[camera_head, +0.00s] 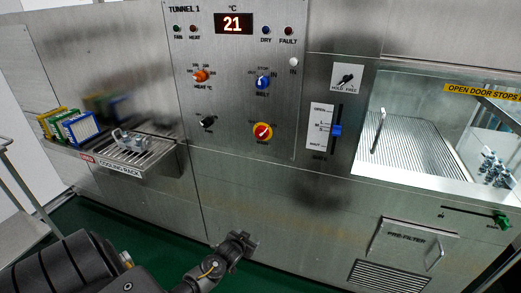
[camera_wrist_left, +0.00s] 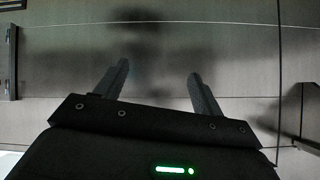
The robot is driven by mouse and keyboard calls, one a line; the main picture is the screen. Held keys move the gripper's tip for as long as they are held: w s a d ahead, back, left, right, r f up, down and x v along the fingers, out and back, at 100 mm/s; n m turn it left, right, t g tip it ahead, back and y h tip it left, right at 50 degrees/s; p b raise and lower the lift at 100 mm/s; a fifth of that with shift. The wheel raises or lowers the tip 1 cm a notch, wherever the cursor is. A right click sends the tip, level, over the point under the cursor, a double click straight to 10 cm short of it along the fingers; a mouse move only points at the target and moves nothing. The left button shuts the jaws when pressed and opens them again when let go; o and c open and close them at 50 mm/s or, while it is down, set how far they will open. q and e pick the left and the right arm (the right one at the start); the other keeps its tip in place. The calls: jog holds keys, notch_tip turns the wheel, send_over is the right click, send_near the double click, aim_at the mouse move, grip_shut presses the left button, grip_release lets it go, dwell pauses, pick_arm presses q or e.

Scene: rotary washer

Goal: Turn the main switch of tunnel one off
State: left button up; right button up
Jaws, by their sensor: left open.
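The tunnel one panel (camera_head: 230,75) is a steel front with a red "21" display (camera_head: 234,23). The switch does not show in that view. My right gripper is not in view.
Near the switch are an orange heat knob (camera_head: 201,76), a blue belt knob (camera_head: 262,82) and a black knob (camera_head: 208,122). A blue slider (camera_head: 336,130) is to the right. The cooling rack (camera_head: 133,158) juts out at left. A pre-filter hatch (camera_head: 413,242) is lower right.

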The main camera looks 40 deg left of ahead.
pick_arm(q)
jog(key=w+a+r+n+t+y+b, duration=0.1)
jog(key=w+a+r+t, duration=0.15)
jog(key=r, duration=0.65)
jog(key=w+a+r+t+b, duration=0.1)
jog(key=w+r, duration=0.3)
jog(key=r, duration=0.6)
jog(key=n+t+y+b, duration=0.1)
jog(key=n+t, duration=0.1)
jog(key=t, duration=0.2)
send_near(260, 136)
jog(key=shift+g, duration=0.25)
jog(key=p+x, duration=0.2)
jog(key=x, duration=0.7)
jog(key=shift+w+a+r, duration=0.1)
jog(key=shift+w, duration=0.15)
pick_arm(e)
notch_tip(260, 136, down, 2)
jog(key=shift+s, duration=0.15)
pick_arm(q)
jog(key=c, duration=0.9)
jog(key=shift+c, duration=0.2)
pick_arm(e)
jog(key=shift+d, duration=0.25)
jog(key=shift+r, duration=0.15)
